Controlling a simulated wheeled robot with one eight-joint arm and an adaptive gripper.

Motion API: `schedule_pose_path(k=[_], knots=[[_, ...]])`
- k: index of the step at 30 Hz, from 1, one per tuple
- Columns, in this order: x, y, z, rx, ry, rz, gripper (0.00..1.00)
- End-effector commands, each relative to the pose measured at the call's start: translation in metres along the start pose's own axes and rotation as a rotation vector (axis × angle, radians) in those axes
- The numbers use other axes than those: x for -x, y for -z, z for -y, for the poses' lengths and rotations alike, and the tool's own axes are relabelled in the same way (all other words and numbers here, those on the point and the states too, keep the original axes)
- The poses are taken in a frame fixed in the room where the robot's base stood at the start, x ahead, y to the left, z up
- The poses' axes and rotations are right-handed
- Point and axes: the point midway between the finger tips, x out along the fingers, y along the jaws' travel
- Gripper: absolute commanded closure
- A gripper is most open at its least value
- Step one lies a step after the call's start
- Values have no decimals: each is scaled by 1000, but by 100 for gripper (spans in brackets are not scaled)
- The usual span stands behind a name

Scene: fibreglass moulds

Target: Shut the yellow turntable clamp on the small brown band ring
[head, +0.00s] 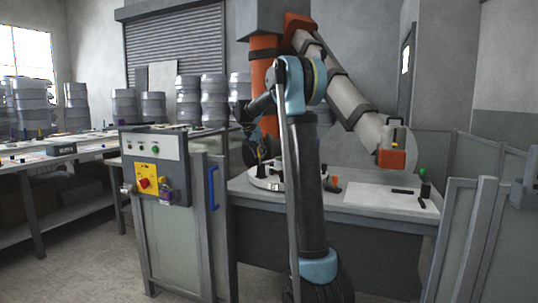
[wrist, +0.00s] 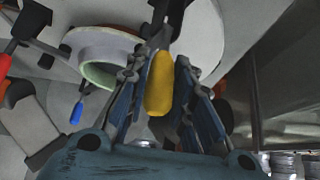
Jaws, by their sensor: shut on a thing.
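The yellow clamp handle (wrist: 160,85) stands between the blue fingers of my gripper (wrist: 156,72) in the wrist view. The gripper is shut on it. Dark metal of the clamp shows just beyond the handle; its pad is hard to make out. To the left is a pale ring (wrist: 90,65) with a brownish upper edge and a greenish inner rim, on the pale turntable (wrist: 205,40). I cannot tell whether the clamp touches the ring. In the head view the turntable (head: 262,184) is on the bench, partly hidden by my arm, and my gripper is small and dark above it.
Clamps with a red handle (wrist: 5,65) and a blue handle (wrist: 77,112) stand near the ring. In the head view a control cabinet (head: 165,210) stands left of the bench. A white sheet (head: 380,198) with dark bars lies right. Fence panels stand far right.

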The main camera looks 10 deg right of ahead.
Motion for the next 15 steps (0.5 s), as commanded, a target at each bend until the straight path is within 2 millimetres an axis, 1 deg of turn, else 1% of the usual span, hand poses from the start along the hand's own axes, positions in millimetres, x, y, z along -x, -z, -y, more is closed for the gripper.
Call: schedule_pose_path(k=[1, 6, 15], knots=[[1, -1, 4, 2, 7, 6, 100], [3, -4, 10, 5, 15, 19, 100], [3, -3, 10, 5, 17, 19, 100]])
